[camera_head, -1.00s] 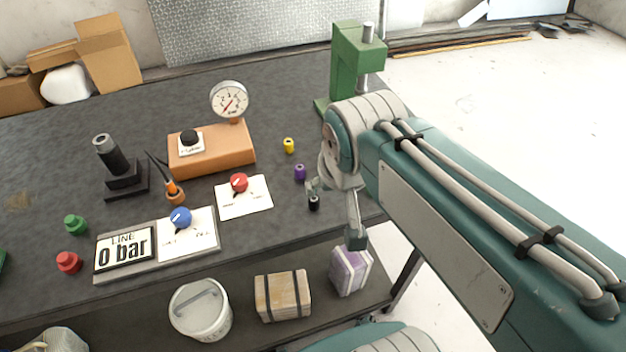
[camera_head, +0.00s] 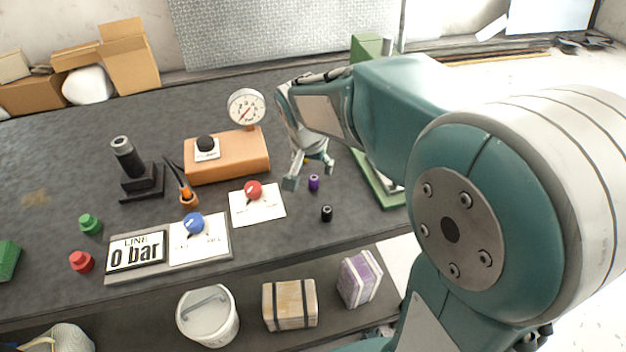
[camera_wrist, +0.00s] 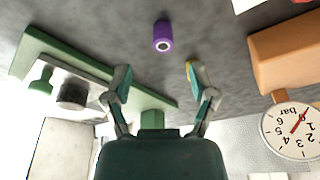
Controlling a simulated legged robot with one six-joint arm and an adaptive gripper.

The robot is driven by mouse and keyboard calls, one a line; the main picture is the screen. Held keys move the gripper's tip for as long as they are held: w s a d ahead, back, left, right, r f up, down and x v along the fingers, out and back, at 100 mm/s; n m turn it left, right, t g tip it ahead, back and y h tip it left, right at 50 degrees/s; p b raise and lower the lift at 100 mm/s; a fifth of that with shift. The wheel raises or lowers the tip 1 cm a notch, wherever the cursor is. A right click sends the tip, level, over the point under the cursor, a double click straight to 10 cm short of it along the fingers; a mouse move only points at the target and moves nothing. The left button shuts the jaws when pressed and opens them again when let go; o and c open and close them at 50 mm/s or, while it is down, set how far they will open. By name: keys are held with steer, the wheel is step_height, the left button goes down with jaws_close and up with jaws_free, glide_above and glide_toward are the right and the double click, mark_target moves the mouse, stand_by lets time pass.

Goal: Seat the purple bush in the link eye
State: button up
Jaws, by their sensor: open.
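The purple bush (camera_head: 314,182) stands upright on the dark bench, with a dark hole in its top. It also shows in the wrist view (camera_wrist: 162,36), beyond the fingertips and between their lines. My gripper (camera_head: 309,175) is open and empty, its fingers spread just above and behind the bush, apart from it. Both fingers show in the wrist view (camera_wrist: 161,88). The green press (camera_head: 375,180) is mostly hidden behind my arm. In the wrist view a dark round piece (camera_wrist: 72,94) sits by its green base. I cannot make out the link eye for certain.
A yellow bush (camera_wrist: 189,68) is mostly hidden by a finger. The orange gauge block (camera_head: 228,158) and red-knob plate (camera_head: 258,208) lie to the left. The bench edge is near in front.

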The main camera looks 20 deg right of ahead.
mark_target(313, 178)
steer(key=x, duration=0.6)
steer(key=shift+w+a+f, duration=0.15)
steer(key=shift+w, duration=0.1)
jaws_close()
